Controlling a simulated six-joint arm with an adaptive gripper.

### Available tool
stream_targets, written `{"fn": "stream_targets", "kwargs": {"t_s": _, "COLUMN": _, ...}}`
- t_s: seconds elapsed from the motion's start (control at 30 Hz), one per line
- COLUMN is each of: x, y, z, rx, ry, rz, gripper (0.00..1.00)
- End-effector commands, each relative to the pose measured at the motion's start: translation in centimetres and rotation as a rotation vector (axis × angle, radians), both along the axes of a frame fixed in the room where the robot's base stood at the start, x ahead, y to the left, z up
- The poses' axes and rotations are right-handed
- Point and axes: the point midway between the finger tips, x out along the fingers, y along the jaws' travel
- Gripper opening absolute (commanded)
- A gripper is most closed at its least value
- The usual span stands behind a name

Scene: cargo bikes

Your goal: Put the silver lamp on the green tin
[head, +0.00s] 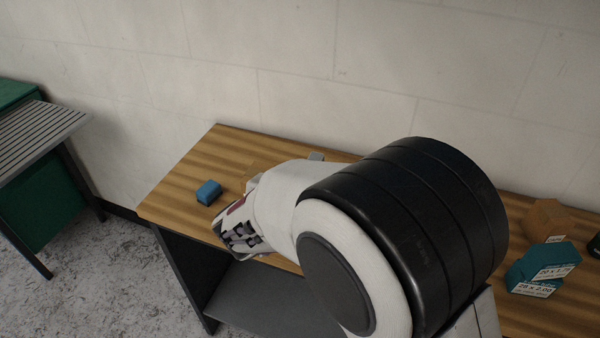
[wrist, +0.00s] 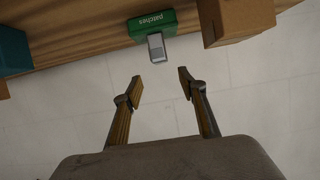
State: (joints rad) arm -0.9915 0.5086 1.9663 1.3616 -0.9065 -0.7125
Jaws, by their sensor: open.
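In the head view my arm hides the tin, the lamp and the gripper.
In the wrist view a cardboard box (wrist: 240,18) is close right of the tin and a teal block (wrist: 14,50) is at left. In the head view a blue box (head: 208,192) lies on the wooden bench (head: 185,180); labelled teal boxes (head: 540,268) and a brown box (head: 548,220) stand right.

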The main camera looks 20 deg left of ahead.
Motion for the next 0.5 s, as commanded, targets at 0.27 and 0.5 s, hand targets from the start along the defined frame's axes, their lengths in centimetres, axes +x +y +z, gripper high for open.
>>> {"fn": "stream_targets", "kwargs": {"t_s": 0.27, "x": 0.02, "y": 0.01, "z": -0.01, "rx": 0.000, "ry": 0.000, "rz": 0.000, "gripper": 0.41}}
{"fn": "stream_targets", "kwargs": {"t_s": 0.5, "x": 0.38, "y": -0.24, "z": 0.68, "rx": 0.018, "ry": 0.002, "rz": 0.011, "gripper": 0.41}}
